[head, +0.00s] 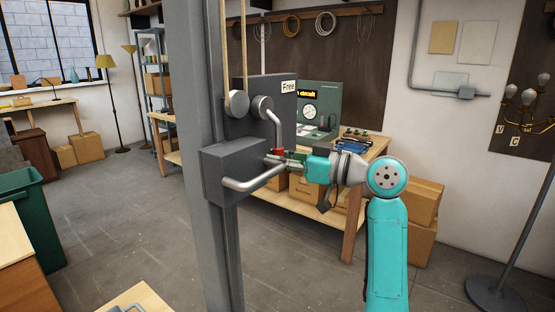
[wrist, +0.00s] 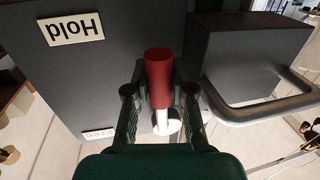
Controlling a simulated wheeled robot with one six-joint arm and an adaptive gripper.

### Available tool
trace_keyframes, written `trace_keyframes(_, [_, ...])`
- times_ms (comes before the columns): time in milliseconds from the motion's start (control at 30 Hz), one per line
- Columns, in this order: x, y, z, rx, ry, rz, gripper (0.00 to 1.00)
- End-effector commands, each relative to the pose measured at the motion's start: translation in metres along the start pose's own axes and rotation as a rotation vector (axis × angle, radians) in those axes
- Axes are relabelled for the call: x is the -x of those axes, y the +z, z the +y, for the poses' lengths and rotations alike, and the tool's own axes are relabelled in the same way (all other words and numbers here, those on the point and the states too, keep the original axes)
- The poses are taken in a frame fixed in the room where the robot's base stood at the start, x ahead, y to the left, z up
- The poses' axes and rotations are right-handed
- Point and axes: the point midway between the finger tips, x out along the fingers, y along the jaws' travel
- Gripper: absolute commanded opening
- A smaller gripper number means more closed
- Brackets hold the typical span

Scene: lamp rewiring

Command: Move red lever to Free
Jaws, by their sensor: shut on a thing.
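The red lever shows in the head view as a bent silver rod with a red grip (head: 278,152), hanging down from a round pivot on a dark grey box. The Free label (head: 288,87) is on the box's upper right, above the grip. My gripper (head: 281,157) reaches in from the right and is shut on the red grip. In the wrist view the red grip (wrist: 158,75) lies between the two fingers of my gripper (wrist: 160,95). A Hold label (wrist: 71,29) appears upside down at upper left, and a second label (wrist: 98,134) is too dim to read surely.
A grey block (head: 232,172) with a curved metal handle (head: 255,180) juts out just below the lever, close to my gripper. A grey post (head: 197,150) carries the mechanism. A workbench (head: 349,190) with boxes stands behind. Open floor (head: 125,220) lies at left.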

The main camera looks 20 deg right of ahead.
Motion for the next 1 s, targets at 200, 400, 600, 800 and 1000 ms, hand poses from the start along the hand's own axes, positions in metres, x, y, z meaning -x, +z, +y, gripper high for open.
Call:
trace_keyframes(200, [0.003,-0.003,0.012,0.099,0.002,-0.019,0.0])
trace_keyframes(400, [0.006,-0.008,0.029,0.26,0.002,-0.051,0.0])
trace_keyframes(600, [0.01,-0.018,0.047,0.447,0.003,-0.088,0.0])
trace_keyframes(800, [0.013,-0.031,0.063,0.634,0.002,-0.126,0.0])
trace_keyframes(1000, [0.016,-0.047,0.076,0.821,0.001,-0.163,0.0])
